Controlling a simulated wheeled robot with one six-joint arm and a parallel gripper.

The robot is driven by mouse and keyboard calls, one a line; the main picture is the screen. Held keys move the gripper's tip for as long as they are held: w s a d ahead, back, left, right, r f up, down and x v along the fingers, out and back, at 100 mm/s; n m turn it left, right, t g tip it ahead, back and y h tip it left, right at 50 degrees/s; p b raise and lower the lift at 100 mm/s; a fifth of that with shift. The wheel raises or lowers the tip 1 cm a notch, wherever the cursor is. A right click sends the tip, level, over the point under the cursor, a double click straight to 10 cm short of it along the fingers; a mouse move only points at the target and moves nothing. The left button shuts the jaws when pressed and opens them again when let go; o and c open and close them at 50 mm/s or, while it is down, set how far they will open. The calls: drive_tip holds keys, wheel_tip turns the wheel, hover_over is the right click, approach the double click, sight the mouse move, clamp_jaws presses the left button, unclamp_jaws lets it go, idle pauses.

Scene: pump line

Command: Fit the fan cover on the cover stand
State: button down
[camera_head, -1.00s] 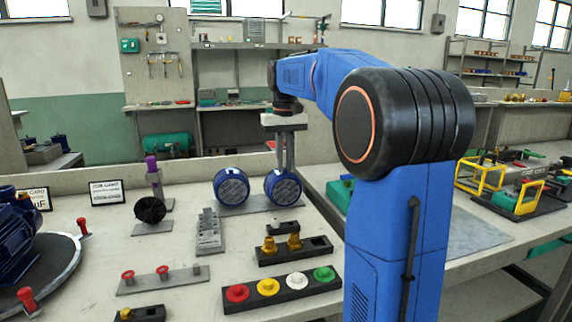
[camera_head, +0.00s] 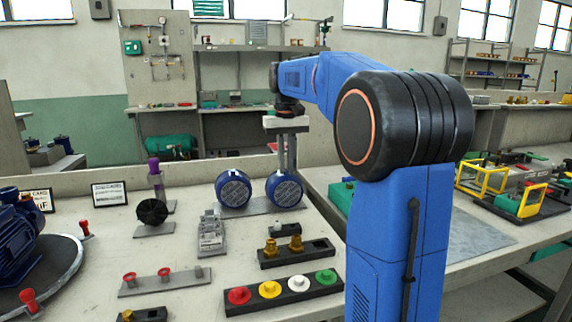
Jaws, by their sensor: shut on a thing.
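Two blue round fan covers with grey grille faces stand side by side at the back of the bench, the left one (camera_head: 233,189) and the right one (camera_head: 284,190). Beneath them is a flat grey plate (camera_head: 258,207), which looks like the cover stand. My gripper (camera_head: 286,168) points straight down at the right cover, its fingers shut on the top of it. The fingertips are partly hidden behind the cover's rim. The right cover sits at about the same height as the left. I cannot tell whether it touches the plate.
A black fan (camera_head: 152,212) on a small stand and a grey stepped block (camera_head: 211,232) are to the left. A dark block with brass fittings (camera_head: 296,250) and a strip of coloured caps (camera_head: 284,290) lie in front.

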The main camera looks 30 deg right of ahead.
drive_tip(key=shift+w+d, duration=0.3)
drive_tip(key=shift+w, duration=0.65)
drive_tip(key=shift+w+d, duration=0.25)
drive_tip(key=shift+w, duration=0.7)
idle(1.3)
drive_tip(key=c, duration=1.7)
unclamp_jaws()
drive_tip(key=shift+r, duration=0.1)
drive_tip(key=shift+r, duration=2.9)
wheel_tip(320, 180, up, 12)
